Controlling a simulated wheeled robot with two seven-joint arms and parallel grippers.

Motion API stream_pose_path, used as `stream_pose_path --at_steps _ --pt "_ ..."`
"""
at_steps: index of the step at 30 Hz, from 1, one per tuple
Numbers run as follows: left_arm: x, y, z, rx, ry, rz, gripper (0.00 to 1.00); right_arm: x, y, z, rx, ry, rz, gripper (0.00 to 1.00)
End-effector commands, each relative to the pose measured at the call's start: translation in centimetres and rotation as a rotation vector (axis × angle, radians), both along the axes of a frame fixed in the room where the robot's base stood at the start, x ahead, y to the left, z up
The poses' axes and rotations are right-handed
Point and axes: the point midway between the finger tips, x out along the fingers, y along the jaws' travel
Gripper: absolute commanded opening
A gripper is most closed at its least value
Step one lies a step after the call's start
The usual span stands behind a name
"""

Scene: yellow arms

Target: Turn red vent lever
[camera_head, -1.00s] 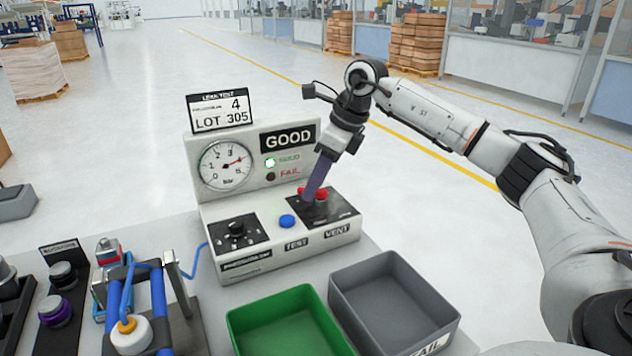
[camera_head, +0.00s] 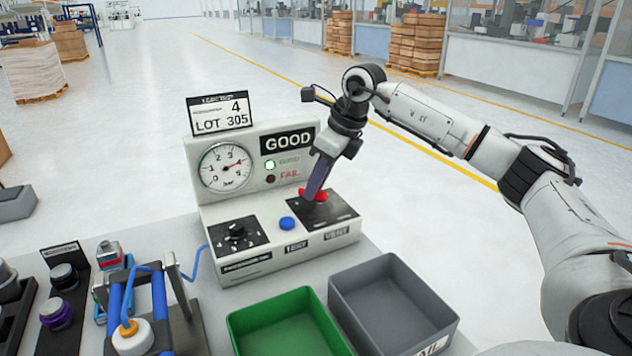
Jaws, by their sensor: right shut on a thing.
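The red vent lever (camera_head: 320,196) sits on the black plate above the VENT label on the tester (camera_head: 290,243). My right gripper (camera_head: 312,195) reaches down onto it from above, tilted, and is shut on it. The purple-grey fingers hide part of the lever. The gauge (camera_head: 225,167) needle points toward the right, near 4. The green GOOD lamp (camera_head: 270,165) is lit, and the display (camera_head: 288,139) reads GOOD. My left gripper is not in view.
A blue button (camera_head: 287,223) and a black knob (camera_head: 237,231) are left of the lever. A green bin (camera_head: 240,335) and a grey bin (camera_head: 440,312) stand in front. A clamp fixture with blue bars (camera_head: 162,305) is at the lower left.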

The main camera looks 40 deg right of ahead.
Motion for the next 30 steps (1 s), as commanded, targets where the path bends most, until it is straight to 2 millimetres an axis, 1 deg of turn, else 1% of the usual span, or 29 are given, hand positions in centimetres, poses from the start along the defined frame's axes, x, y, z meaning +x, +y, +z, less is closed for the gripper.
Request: stream_pose_path --at_steps 3,12,30 --pt "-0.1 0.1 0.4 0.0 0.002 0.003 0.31 0.0 -0.1 0.1 0.0 0.001 -0.09 0.0" --pt "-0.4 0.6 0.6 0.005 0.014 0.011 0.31 0.0 -0.4 0.1 -0.002 0.0 -0.37 0.0" --pt "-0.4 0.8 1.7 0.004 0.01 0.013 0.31 -0.1 -1.0 0.1 -0.001 -0.001 -0.941 0.0"
